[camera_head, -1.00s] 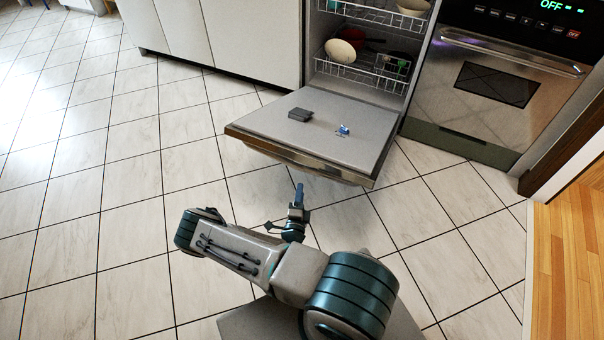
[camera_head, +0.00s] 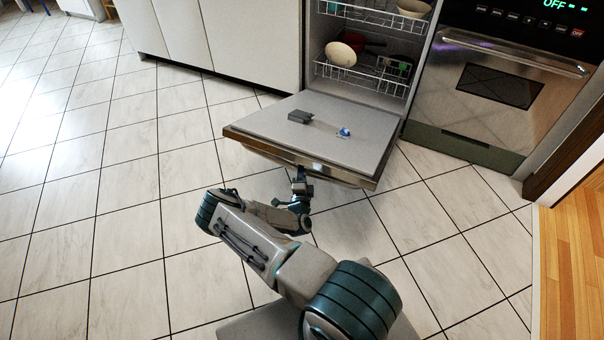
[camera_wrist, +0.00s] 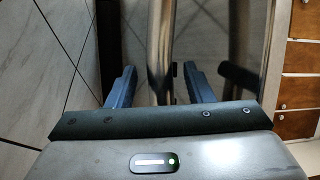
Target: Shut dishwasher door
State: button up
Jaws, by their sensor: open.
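The dishwasher door (camera_head: 320,122) is folded down, its inner face up, with a metallic front edge and a handle bar along its outer side. My gripper (camera_head: 301,172) is at the door's front edge, low, its fingertips partly hidden under the edge. In the wrist view my gripper (camera_wrist: 158,88) is open, with one blue finger on each side of the shiny handle bar (camera_wrist: 160,50). The bar runs between the fingers; I cannot tell whether either finger touches it. The dishwasher's inside (camera_head: 312,45) stands open behind the door.
A grey box-like part (camera_head: 300,116) and a small blue-white item (camera_head: 344,132) are on the door. Racks (camera_head: 362,72) inside hold dishes. An oven (camera_head: 495,85) is at right, white cabinets (camera_head: 235,40) at left. Tiled floor (camera_head: 110,200) is clear at left.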

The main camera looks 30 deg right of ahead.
jog(key=shift+w+d+r, duration=0.1)
jog(key=shift+w+d, duration=0.1)
jog(key=shift+w, duration=0.2)
jog(key=shift+c, duration=0.4)
